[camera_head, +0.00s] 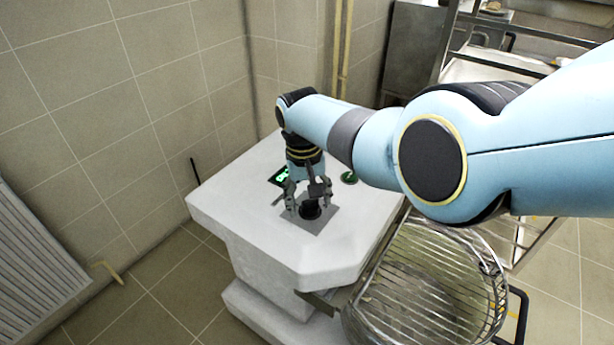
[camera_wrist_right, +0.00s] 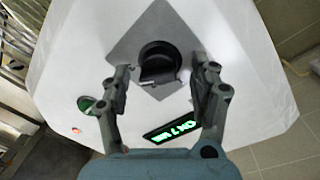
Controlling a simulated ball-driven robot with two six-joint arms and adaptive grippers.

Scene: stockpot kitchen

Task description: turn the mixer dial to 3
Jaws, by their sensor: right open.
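The mixer dial is a round black knob (camera_head: 311,210) on a grey diamond-shaped plate (camera_head: 317,226), on the white top of the mixer (camera_head: 240,190). In the right wrist view the dial (camera_wrist_right: 158,60) has a raised grip bar across it. My right gripper (camera_head: 309,203) points down over the dial. In the right wrist view its open fingers (camera_wrist_right: 160,74) are on either side of the dial's near part, with gaps visible. Contact cannot be seen. The plate's markings are not readable. My left gripper is out of view.
A lit green display (camera_wrist_right: 170,130) and a green round button (camera_wrist_right: 86,104) are on the mixer top near the dial. A wire-guarded steel bowl (camera_head: 430,290) is at the mixer's front right. A tiled wall (camera_head: 120,100) stands behind left.

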